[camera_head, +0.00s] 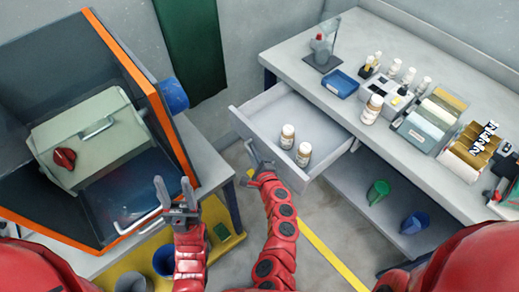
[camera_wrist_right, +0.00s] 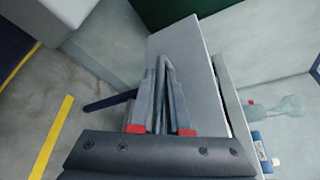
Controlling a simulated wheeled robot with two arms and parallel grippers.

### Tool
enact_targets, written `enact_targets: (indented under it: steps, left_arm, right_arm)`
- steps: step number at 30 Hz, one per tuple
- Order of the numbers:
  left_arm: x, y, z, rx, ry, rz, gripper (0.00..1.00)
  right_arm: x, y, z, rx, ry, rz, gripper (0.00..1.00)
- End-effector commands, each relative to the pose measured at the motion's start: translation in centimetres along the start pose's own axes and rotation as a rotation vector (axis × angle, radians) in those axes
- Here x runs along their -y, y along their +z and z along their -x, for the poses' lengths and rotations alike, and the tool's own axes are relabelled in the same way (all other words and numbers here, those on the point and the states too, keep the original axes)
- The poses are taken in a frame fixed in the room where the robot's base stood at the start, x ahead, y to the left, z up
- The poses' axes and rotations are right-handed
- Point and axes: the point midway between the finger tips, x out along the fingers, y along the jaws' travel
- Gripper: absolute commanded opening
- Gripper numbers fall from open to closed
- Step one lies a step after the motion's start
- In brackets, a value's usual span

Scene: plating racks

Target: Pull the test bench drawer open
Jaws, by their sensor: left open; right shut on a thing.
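The test bench drawer (camera_head: 245,136) is pulled well out from under the bench top, at the middle of the head view. Two bottles with white caps, one (camera_head: 287,137) behind the other (camera_head: 303,155), stand upright inside it. My right gripper (camera_head: 259,156) is at the drawer's front, shut on the drawer handle. The right wrist view shows the drawer front (camera_wrist_right: 190,45) and the gripper fingers (camera_wrist_right: 163,85) closed around the handle bar (camera_wrist_right: 163,66). My left gripper (camera_head: 174,190) is open and empty, in front of the orange-edged cabinet, away from the drawer.
The bench top (camera_head: 290,62) holds a blue tray (camera_head: 341,84), bottles and racks. A lower shelf (camera_head: 345,184) carries a green cup (camera_head: 378,192) and a blue cup (camera_head: 414,223). An open cabinet (camera_head: 130,62) with orange edges stands left. Floor shows between cabinet and bench.

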Motion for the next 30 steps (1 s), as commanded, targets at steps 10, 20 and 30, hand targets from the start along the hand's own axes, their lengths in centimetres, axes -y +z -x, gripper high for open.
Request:
enact_targets:
  steps: [10, 20, 30]
  left_arm:
    - [0.0, 0.0, 0.0, 0.0, 0.0, 0.0, 0.5]
    - [0.0, 0.0, 0.0, 0.0, 0.0, 0.0, 0.5]
    - [0.0, 0.0, 0.0, 0.0, 0.0, 0.0, 0.5]
  right_arm:
    - [0.0, 0.0, 0.0, -0.001, 0.0, 0.001, 0.33]
    - [0.0, 0.0, 0.0, -0.001, 0.0, 0.001, 0.45]
    - [-0.2, -0.1, 3.4, -0.006, 0.002, 0.0, 0.45]
